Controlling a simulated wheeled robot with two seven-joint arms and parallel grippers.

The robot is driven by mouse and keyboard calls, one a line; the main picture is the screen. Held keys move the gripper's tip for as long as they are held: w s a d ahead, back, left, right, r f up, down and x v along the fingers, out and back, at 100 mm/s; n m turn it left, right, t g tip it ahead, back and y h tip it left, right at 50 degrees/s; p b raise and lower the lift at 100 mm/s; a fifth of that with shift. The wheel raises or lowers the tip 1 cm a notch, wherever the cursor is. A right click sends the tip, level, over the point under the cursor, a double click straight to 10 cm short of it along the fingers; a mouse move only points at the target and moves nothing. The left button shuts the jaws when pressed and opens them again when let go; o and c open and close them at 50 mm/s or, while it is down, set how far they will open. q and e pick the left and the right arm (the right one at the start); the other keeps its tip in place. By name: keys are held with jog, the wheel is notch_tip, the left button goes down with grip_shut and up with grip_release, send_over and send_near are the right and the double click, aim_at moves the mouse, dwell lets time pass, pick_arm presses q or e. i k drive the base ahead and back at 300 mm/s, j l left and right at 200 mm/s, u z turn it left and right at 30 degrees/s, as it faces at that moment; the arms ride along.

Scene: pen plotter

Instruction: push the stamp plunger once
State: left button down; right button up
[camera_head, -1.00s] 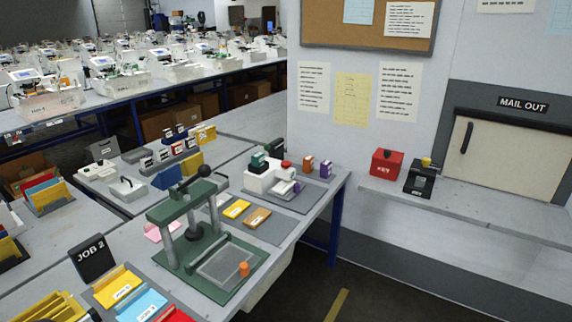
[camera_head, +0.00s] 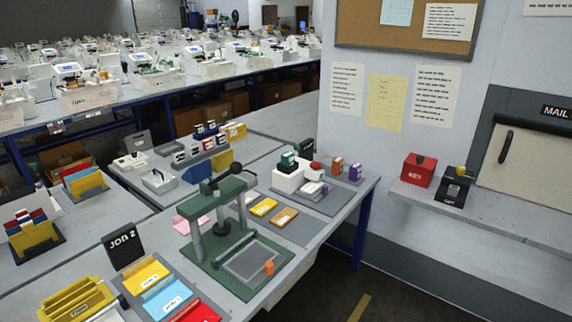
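No part is clearly marked as the stamp plunger, and I cannot tell which one it is. A black device with a yellow knob on top (camera_head: 456,187) stands on the wall shelf at the right. A green press (camera_head: 213,222) with a black ball handle (camera_head: 241,168) stands on the near table, its framed flat plate (camera_head: 254,262) in front. A white machine (camera_head: 288,178) with a dark green block and a red knob sits on a grey mat farther back. Neither of my grippers shows in the head view.
A red KEY box (camera_head: 418,170) stands beside the black device. An orange peg (camera_head: 269,267) is at the press plate. The floor right of the table is open.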

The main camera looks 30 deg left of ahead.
aim_at(315, 166)
jog(key=i+l+u, duration=0.15)
jog(key=u, duration=0.25)
jog(key=i+l+u, duration=0.25)
jog(key=u, duration=0.15)
jog(key=i+l+u, duration=0.4)
jog(key=i+l, duration=0.15)
jog(key=l, duration=0.2)
jog(key=i+l+u, duration=0.1)
jog(key=l, duration=0.25)
jog(key=i+l, duration=0.25)
jog(key=l, duration=0.15)
jog(key=i+l+u, duration=0.1)
jog(key=l, duration=0.25)
jog(key=i+l, duration=0.2)
jog(key=l, duration=0.2)
jog(key=i+l+u, duration=0.15)
jog(key=l, duration=0.2)
